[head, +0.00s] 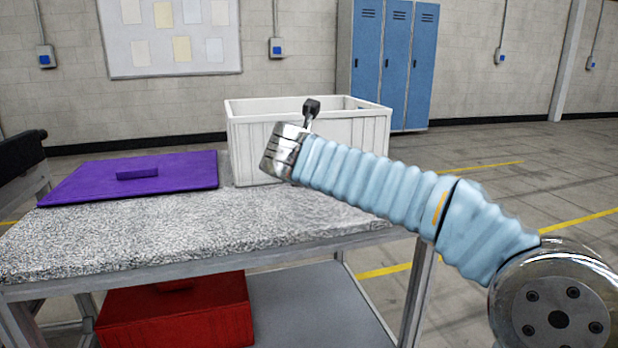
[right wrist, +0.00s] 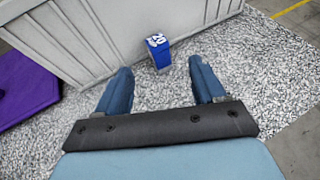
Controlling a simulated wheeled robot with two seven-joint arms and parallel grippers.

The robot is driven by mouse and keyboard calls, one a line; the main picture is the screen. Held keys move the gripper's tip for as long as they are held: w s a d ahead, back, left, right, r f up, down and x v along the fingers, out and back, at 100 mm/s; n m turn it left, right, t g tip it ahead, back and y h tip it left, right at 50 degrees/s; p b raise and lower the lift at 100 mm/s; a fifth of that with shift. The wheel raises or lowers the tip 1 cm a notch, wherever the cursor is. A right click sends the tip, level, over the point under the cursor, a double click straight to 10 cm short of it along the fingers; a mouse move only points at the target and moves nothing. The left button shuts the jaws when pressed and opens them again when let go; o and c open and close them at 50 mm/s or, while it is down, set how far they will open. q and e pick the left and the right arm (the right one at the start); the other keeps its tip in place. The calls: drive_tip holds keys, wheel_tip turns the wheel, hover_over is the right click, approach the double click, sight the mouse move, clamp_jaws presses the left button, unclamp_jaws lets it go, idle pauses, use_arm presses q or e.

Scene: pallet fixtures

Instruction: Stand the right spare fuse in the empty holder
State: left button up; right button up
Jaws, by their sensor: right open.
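A blue block-shaped fuse (right wrist: 158,56) with white figures like "20" is on the speckled tabletop, close to the white crate's wall, in the right wrist view. My right gripper (right wrist: 161,67) is open, with its two blue fingers apart. The fuse shows between and just past the fingertips; I cannot tell if they touch it. In the head view my right arm's metal wrist hides the fingers and the fuse. I see no empty holder and no second fuse. My left gripper is not in view.
A white crate (head: 255,155) stands at the table's back; its inside is mostly hidden. A purple lid-like panel (head: 80,183) with a handle lies to its left. A red box (head: 205,318) is on the lower shelf. The tabletop's front (head: 150,235) is clear.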

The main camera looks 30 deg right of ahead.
drive_tip(key=x, duration=0.7)
drive_tip(key=shift+w+f, duration=0.3)
drive_tip(key=shift+f, duration=0.05)
drive_tip(key=c, duration=1.2)
drive_tip(key=shift+r, duration=0.15)
